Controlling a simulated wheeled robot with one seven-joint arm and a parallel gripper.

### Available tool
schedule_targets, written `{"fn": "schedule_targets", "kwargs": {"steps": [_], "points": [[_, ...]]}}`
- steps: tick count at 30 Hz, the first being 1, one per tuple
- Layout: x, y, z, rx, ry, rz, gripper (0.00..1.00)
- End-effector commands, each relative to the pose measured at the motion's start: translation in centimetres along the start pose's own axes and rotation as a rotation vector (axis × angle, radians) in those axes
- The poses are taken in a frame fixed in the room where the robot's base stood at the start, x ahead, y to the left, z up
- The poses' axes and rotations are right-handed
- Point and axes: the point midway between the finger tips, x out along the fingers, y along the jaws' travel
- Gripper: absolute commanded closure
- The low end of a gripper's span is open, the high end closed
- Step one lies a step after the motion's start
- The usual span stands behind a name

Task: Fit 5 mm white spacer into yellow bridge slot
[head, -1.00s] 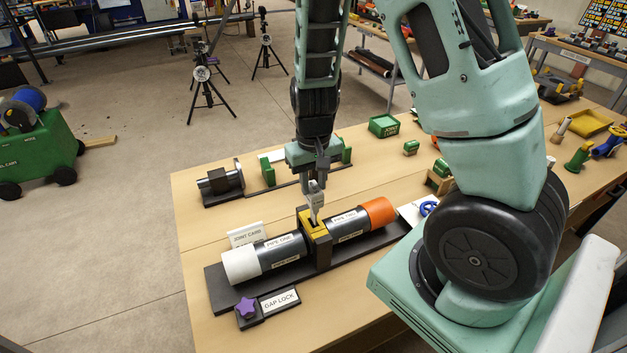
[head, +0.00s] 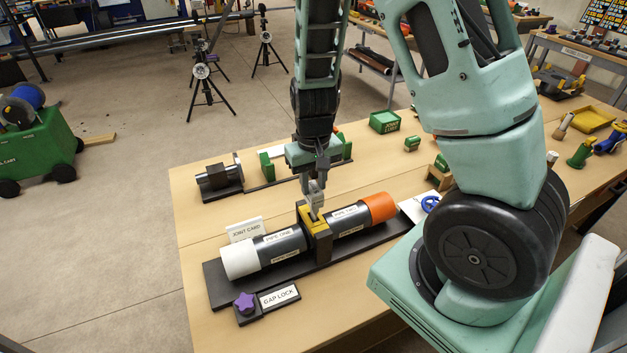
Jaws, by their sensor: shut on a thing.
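The yellow bridge (head: 317,229) straddles the middle of the pipe assembly, between the white-ended and orange-ended pipe parts. My gripper (head: 315,212) points down at the top of the bridge, its fingertips at or just above the slot. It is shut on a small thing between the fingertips. This is probably the 5 mm white spacer, but it is too small and hidden to make out. I cannot tell whether it is inside the slot or only touching its top.
The pipes lie on a dark base (head: 225,290). The purple-knobbed gap lock (head: 245,304) sits in front, and the joint card (head: 247,229) stands behind. Another pipe stand (head: 219,181) and green blocks are further back. My arm hides part of the table at right.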

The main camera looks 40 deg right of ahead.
Motion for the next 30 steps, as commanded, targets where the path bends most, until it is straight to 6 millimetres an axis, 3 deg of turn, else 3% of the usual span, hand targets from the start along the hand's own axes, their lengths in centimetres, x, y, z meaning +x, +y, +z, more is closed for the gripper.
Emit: {"fn": "schedule_targets", "kwargs": {"steps": [30], "points": [[2.2, 0.0, 0.0, 0.0, 0.0, 0.0, 0.99]]}}
